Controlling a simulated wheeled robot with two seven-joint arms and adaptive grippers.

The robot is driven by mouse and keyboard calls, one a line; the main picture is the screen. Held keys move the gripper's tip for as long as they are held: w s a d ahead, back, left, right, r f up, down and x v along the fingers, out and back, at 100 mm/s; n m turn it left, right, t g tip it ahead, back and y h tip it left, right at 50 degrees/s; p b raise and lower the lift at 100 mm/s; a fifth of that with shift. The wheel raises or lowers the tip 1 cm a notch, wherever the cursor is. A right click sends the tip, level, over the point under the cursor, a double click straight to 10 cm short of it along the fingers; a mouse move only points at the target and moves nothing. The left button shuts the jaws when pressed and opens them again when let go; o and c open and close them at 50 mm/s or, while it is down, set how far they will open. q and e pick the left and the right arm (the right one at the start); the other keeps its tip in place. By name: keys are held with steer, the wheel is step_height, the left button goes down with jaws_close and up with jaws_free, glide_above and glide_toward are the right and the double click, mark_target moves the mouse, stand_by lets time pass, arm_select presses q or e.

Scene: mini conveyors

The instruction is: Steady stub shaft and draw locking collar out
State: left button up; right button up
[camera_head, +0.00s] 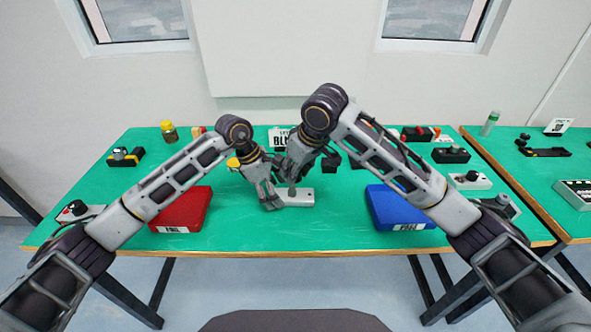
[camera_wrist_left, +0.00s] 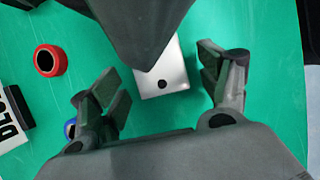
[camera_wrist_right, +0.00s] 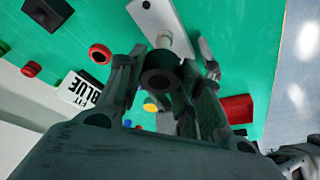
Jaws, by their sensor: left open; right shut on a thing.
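The pale block (camera_head: 299,197) lies at mid-table, partly hidden by my grippers. It has a dark hole and also shows in the left wrist view (camera_wrist_left: 176,75). The light grey stub shaft (camera_wrist_right: 180,44) stands on it in the right wrist view. My right gripper (camera_wrist_right: 160,88) is shut on the dark locking collar (camera_wrist_right: 158,82), in line with the shaft's end. I cannot tell whether the collar still surrounds the shaft. My left gripper (camera_head: 270,200) is open low beside the block; its fingers (camera_wrist_left: 166,82) are spread to either side of it in the left wrist view.
A red tray (camera_head: 182,210) is left and a blue tray (camera_head: 398,208) right. A sign reading BLUE (camera_wrist_right: 80,90) stands behind the grippers, with a red ring (camera_wrist_left: 50,61) near it. Several small devices line the table's sides. The front middle is clear.

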arm_select(q)
steer(key=v, duration=1.2)
stand_by(0.3)
steer(key=shift+s+f, duration=0.1)
steer(key=shift+s, duration=0.05)
